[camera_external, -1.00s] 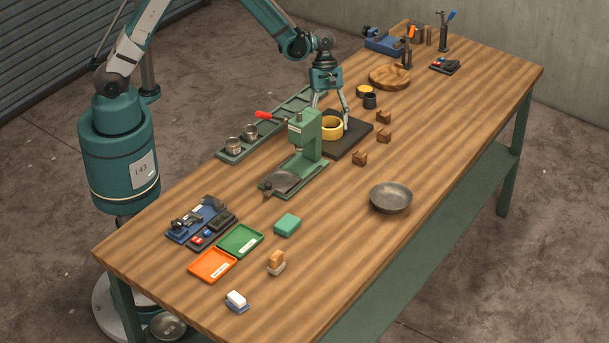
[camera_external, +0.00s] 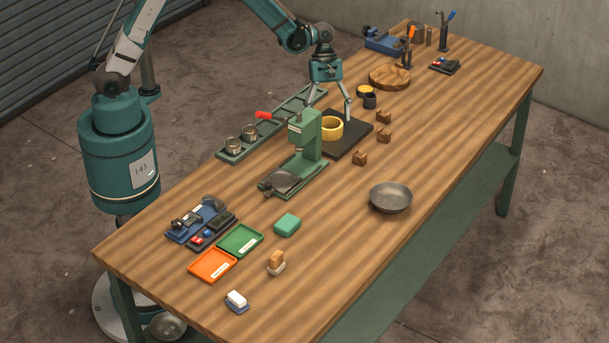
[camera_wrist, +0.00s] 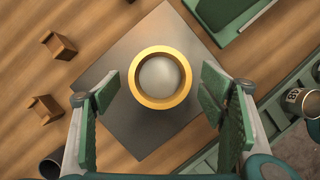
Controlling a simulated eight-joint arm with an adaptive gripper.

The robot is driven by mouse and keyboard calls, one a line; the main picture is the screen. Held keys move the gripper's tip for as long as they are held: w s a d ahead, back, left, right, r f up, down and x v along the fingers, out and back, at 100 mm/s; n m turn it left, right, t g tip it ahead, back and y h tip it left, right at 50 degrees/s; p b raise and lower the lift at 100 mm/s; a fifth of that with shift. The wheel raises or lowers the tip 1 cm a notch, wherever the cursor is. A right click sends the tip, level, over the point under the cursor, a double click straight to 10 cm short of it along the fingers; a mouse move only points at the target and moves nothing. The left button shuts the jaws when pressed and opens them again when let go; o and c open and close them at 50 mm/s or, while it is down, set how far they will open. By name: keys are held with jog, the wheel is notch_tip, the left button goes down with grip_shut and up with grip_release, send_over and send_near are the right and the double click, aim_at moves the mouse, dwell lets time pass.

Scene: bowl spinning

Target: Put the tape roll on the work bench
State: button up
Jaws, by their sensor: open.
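The yellow tape roll (camera_external: 330,128) lies flat on a dark square plate (camera_external: 352,143) on the wooden work bench (camera_external: 450,120). In the wrist view the tape roll (camera_wrist: 160,78) shows as a ring with a pale round thing inside it. My gripper (camera_external: 329,108) is above the roll, fingers pointing down. In the wrist view my gripper (camera_wrist: 160,92) is open, one finger on each side of the roll, with gaps on both sides. Whether the fingertips reach down to the roll's height is hard to tell.
A green press (camera_external: 305,140) stands close in front of the roll. A long green tray (camera_external: 235,150) with metal cups lies to the left. Small wooden blocks (camera_external: 384,136) sit to the right. Bare bench lies around the metal bowl (camera_external: 390,197).

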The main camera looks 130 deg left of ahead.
jog(key=v, duration=0.9)
jog(key=shift+r, duration=0.25)
dwell(0.6)
jog(key=d+r+m+y, duration=0.1)
jog(key=d+r+m, duration=0.55)
jog(key=d, duration=0.75)
jog(key=d+r+m+y, duration=0.1)
jog(key=d+r+m, duration=0.55)
jog(key=d, duration=0.65)
jog(key=s+d+r+m+t, duration=0.1)
jog(key=s+d+m, duration=0.4)
jog(key=d, duration=0.3)
jog(key=s+d+r+m+t, duration=0.1)
jog(key=s+d+m, duration=0.3)
jog(key=d, duration=0.4)
jog(key=s+d+r+m+t+y, duration=0.1)
jog(key=s+d+r+m+t, duration=0.1)
jog(key=s+d+m, duration=0.3)
jog(key=s+d, duration=0.1)
jog(key=d, duration=0.2)
jog(key=shift+m, duration=0.3)
